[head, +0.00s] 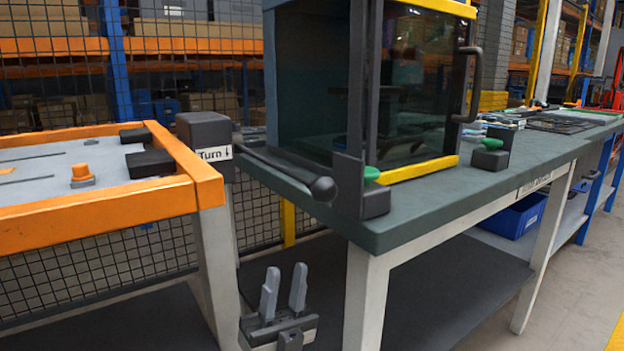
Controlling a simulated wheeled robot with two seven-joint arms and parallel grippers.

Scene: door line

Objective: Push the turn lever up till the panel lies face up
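The turn lever (280,167) is a dark bar running from a dark block (205,132) labelled "Turn" with a down arrow. It slopes down to the right and ends in a ball knob (322,188). The block sits at the right corner of the orange-framed panel (110,217). The panel's grey top carries an orange peg (82,174) and dark blocks; it looks about level. My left gripper (285,280) is below the knob and to its left, apart from it. Its two grey fingers point up, spread and empty. My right gripper is not in view.
A dark green bench (420,205) stands on the right with a glass-fronted cabinet (420,90). A green-topped block (374,195) is close right of the knob. Bench and panel legs flank my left gripper. A blue bin (515,217) sits under the bench.

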